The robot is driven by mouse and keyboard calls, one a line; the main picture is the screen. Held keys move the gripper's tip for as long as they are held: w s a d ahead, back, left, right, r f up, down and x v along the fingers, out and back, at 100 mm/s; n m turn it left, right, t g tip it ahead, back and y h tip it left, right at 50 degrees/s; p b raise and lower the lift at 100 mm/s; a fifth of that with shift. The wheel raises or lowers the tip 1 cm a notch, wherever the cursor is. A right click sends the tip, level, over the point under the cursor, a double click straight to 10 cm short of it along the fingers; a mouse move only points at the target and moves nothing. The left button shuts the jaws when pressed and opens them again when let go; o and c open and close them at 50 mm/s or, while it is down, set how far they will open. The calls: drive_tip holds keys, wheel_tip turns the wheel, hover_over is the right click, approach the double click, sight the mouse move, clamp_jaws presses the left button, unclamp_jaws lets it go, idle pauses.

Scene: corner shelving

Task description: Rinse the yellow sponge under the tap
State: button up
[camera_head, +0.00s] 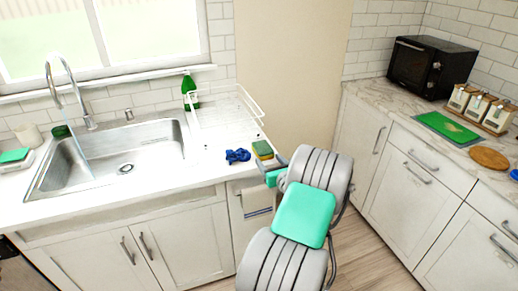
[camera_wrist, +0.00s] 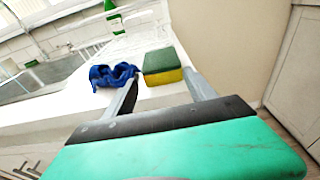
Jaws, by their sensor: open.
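The yellow sponge (camera_head: 262,148) with a green top lies on the white counter right of the sink. In the wrist view the yellow sponge (camera_wrist: 164,76) sits ahead, between the lines of my two fingers. My gripper (camera_head: 277,167) is open and empty, close to the sponge at the counter's front edge. It also shows in the wrist view (camera_wrist: 160,82); whether a finger touches the sponge I cannot tell. The tall tap (camera_head: 55,72) arches over the sink (camera_head: 150,135) at the left, and a pale streak like running water falls from it.
A crumpled blue cloth (camera_head: 237,155) lies just left of the sponge. A wire rack (camera_head: 225,105) and a green bottle (camera_head: 190,92) stand behind. A dark green item (camera_head: 61,132) is at the sink's far left corner. A towel (camera_head: 258,198) hangs below the counter edge.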

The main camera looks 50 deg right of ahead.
sight(264, 149)
drive_tip(key=x, duration=0.2)
drive_tip(key=p+x, duration=0.1)
drive_tip(key=x, duration=0.3)
drive_tip(key=shift+w+d+r+p, duration=0.15)
drive_tip(key=shift+d+r+p, duration=0.2)
drive_tip(key=shift+d, duration=0.1)
drive_tip(key=shift+c, duration=0.4)
drive_tip(key=shift+a, duration=0.1)
drive_tip(key=c, duration=1)
drive_tip(key=shift+o, duration=0.2)
drive_tip(key=shift+r, duration=0.15)
